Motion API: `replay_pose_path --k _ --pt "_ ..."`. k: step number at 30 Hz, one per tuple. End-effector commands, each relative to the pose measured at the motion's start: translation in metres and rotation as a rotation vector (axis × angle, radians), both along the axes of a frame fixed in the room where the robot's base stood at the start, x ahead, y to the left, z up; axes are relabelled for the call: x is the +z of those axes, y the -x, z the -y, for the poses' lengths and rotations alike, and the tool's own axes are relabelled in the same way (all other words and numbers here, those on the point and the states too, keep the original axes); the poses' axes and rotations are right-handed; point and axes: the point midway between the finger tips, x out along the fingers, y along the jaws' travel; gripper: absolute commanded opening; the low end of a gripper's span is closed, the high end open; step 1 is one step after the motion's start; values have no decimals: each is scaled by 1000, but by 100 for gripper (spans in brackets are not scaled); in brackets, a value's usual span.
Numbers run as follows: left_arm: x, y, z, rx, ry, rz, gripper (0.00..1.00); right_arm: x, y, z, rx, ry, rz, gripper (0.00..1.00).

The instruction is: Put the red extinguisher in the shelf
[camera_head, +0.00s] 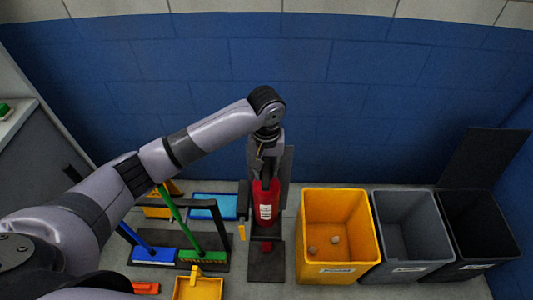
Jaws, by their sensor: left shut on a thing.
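The red extinguisher (265,204) stands upright near the middle of the view, with a white label on its front. A dark grey stand (266,266), likely the shelf, has a flat base below it and an upright back panel behind it. My left arm comes in from the left and bends down over the extinguisher. My left gripper (265,158) is shut on the top of the extinguisher, and its fingers are partly hidden by dark parts. I cannot tell whether the extinguisher's bottom touches the stand. My right gripper is not in view.
A yellow bin (338,268) holding small round things stands just right of the stand. A grey bin (408,267) and a black bin (480,268) stand beyond it. Left are a green broom (172,215), a blue broom (150,254) and a yellow dustpan (197,289). A blue wall (350,110) closes the back.

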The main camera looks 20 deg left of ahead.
Motion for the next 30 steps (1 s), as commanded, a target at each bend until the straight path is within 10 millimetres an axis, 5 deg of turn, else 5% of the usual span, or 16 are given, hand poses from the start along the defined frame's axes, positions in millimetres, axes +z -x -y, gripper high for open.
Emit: replay_pose_path --k 19,30 --pt "-65 -1 1 0 3 4 0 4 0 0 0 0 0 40" --pt "-72 -2 1 -1 4 7 0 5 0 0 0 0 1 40"
